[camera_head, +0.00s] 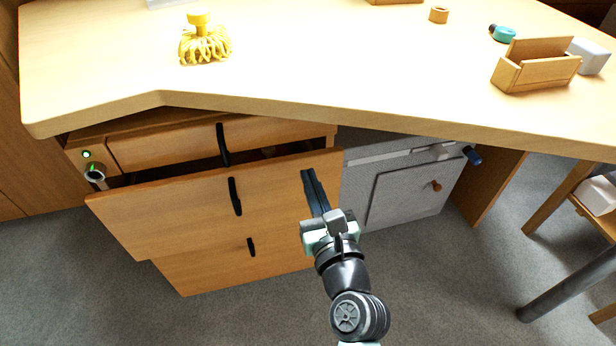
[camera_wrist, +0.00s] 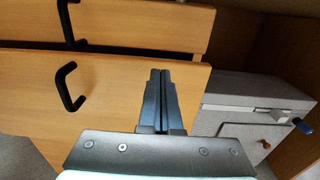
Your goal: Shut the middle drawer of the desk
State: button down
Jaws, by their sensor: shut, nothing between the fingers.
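The desk (camera_head: 300,98) has a stack of wooden drawers with black handles under its left part. The middle drawer (camera_head: 170,215) is pulled out, and a dark gap shows behind its front's top edge. Its black handle (camera_head: 235,196) is left of my gripper. My gripper (camera_head: 309,175) is shut and empty, in front of the right part of the middle drawer's front. In the wrist view the shut fingers (camera_wrist: 158,75) lie over the drawer front (camera_wrist: 110,95), right of its handle (camera_wrist: 68,87). I cannot tell whether they touch it.
The top drawer (camera_head: 165,145) and bottom drawer (camera_head: 220,270) are above and below. A grey cabinet (camera_head: 405,195) stands to the right. A yellow brush-like item (camera_head: 204,42) and a wooden box (camera_head: 535,68) are on the desktop. Carpet (camera_head: 90,290) in front is clear.

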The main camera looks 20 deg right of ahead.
aim_at(303, 161)
jog(key=shift+w+b, duration=0.3)
jog(key=shift+w, duration=0.7)
jog(key=shift+w, duration=0.1)
jog(key=w, duration=0.4)
jog(key=shift+w+p, duration=0.15)
jog(key=shift+p, duration=0.25)
jog(key=shift+w+r, duration=0.15)
jog(key=shift+r, duration=0.1)
jog(key=shift+f, duration=0.1)
